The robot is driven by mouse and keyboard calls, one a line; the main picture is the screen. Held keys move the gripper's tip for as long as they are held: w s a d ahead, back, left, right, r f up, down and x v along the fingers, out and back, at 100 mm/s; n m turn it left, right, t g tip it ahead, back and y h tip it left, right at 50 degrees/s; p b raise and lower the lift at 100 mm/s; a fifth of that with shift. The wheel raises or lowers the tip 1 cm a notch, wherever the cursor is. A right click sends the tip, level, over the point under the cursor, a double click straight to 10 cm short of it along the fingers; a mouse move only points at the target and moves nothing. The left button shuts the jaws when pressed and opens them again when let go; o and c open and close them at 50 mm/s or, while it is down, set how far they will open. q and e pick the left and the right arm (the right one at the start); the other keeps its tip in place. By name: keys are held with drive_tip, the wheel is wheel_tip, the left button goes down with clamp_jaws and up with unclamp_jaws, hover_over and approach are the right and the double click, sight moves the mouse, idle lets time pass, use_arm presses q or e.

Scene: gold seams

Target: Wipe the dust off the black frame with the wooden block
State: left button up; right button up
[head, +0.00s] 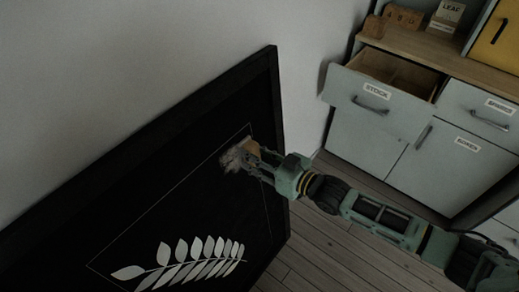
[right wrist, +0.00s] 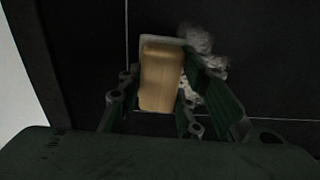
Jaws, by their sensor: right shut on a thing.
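The black frame (head: 258,88) leans along the left of the head view, with a white leaf branch and a thin line border on its dark face. My right gripper (head: 258,165) is at its upper right part, shut on the wooden block (right wrist: 161,78). The block also shows in the head view (head: 251,148), close against the dark face; I cannot tell if it touches. Grey fluffy dust (head: 235,157) lies beside the block on the face. The dust shows in the right wrist view (right wrist: 205,45) to the right of the block. My left gripper is out of view.
A pale cabinet (head: 365,137) stands at the right, its drawer labelled STOCK (head: 370,95) pulled open. Its wooden top holds small blocks, a card and a yellow panel. Plank floor (head: 325,240) is clear between frame and cabinet. A pale wall (head: 150,60) is behind the frame.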

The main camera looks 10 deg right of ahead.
drive_tip(key=shift+s+a+r+p, duration=0.1)
drive_tip(key=shift+s+a+p, duration=0.45)
drive_tip(key=shift+s+a, duration=0.35)
